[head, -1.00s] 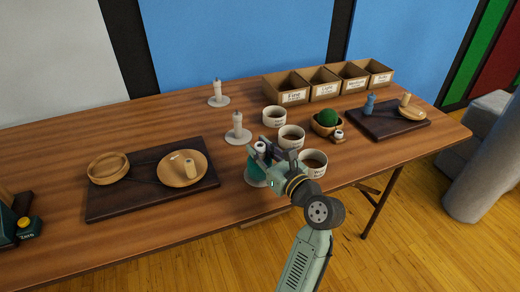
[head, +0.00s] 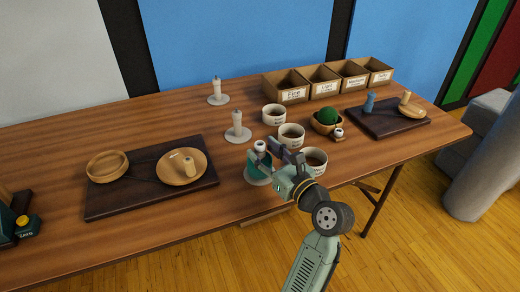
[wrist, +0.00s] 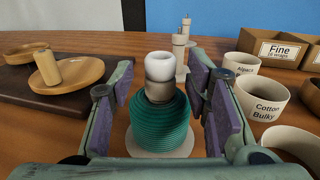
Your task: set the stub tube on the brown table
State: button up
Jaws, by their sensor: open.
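A teal wound yarn cone (wrist: 158,120) stands upright on a pale round base on the brown table (head: 100,130); it also shows in the head view (head: 257,167). A short white tube-like piece (wrist: 159,66) sits on its top above a grey-brown collar. Another short tan tube (head: 189,167) stands on a round wooden plate (head: 174,174) at the left. I cannot tell which of them is the stub tube. My gripper (head: 274,154) is open, its fingers to either side of the cone in the wrist view (wrist: 160,95), with visible gaps and nothing held.
Labelled white cups (head: 291,137) stand close right of my gripper. Pale spindles on round bases (head: 237,128) stand behind. Cardboard bins (head: 290,88) line the back. Dark boards lie left (head: 135,195) and right (head: 385,121). The table is clear between the left board and the spindles.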

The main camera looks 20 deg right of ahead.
jog(key=b+v, duration=0.1)
jog(key=v, duration=0.8)
jog(key=shift+s, duration=0.35)
